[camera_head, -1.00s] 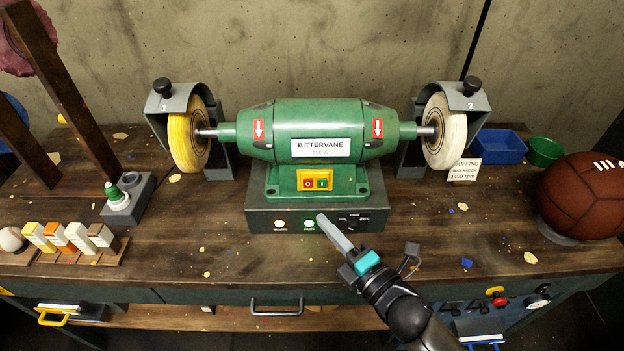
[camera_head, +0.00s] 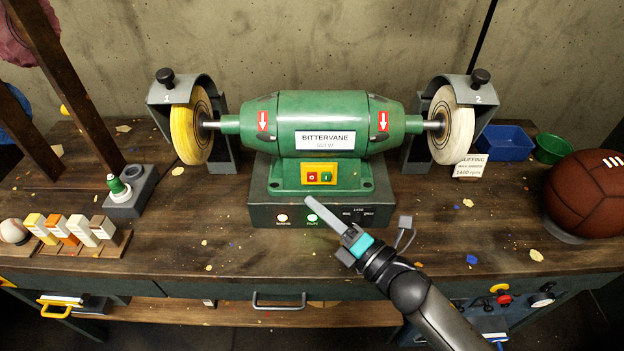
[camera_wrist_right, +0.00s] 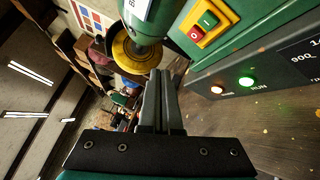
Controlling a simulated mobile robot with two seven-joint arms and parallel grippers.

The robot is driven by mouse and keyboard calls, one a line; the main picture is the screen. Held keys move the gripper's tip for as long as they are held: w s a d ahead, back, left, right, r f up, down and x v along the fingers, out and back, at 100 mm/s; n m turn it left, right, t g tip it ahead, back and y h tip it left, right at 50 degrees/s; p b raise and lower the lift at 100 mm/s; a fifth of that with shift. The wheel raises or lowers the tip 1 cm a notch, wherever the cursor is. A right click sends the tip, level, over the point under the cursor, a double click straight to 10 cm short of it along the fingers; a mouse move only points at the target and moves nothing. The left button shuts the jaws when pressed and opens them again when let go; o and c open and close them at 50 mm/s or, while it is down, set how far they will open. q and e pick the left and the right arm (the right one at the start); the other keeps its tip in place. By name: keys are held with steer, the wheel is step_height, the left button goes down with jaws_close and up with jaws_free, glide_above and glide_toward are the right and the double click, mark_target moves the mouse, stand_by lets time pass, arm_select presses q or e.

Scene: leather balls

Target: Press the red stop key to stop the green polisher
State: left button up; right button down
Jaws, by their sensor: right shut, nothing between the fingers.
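The green polisher (camera_head: 285,130) stands on a dark base on the workbench, with a yellow wheel (camera_head: 189,135) on the left and a white wheel (camera_head: 447,128) on the right. A yellow switch plate on its front carries the red stop key (camera_head: 312,177) and a green key (camera_head: 326,177). The red key also shows in the right wrist view (camera_wrist_right: 196,34). The RUN lamp (camera_wrist_right: 246,83) glows green. My right gripper (camera_head: 309,200) is shut and empty, its tips just below the switch plate and apart from the red key. My left gripper is out of view.
A brown leather ball (camera_head: 590,193) sits at the right, near a blue bin (camera_head: 503,146) and a green bowl (camera_head: 553,149). Several coloured bars (camera_head: 70,230) and a green-capped bottle (camera_head: 118,188) stand at the left. The bench in front of the polisher is mostly clear.

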mark_target(312, 177)
steer(key=shift+w+f+b, duration=0.25)
steer(key=shift+w+b, duration=0.2)
steer(key=shift+w, duration=0.5)
steer(key=shift+w+f+b, duration=0.2)
steer(key=shift+w+b, duration=0.2)
steer(key=shift+w, duration=0.6)
steer(key=shift+w+f+b, duration=0.25)
steer(key=shift+w+b, duration=0.2)
steer(key=shift+w, duration=0.5)
steer(key=shift+w, duration=0.1)
steer(key=shift+w+f, duration=0.1)
steer(key=shift+w, duration=0.2)
steer(key=shift+w+b, duration=0.4)
steer(key=shift+b, duration=0.15)
steer(key=shift+s, duration=0.1)
stand_by(0.4)
steer(key=shift+s+p, duration=0.55)
steer(key=shift+s, duration=0.15)
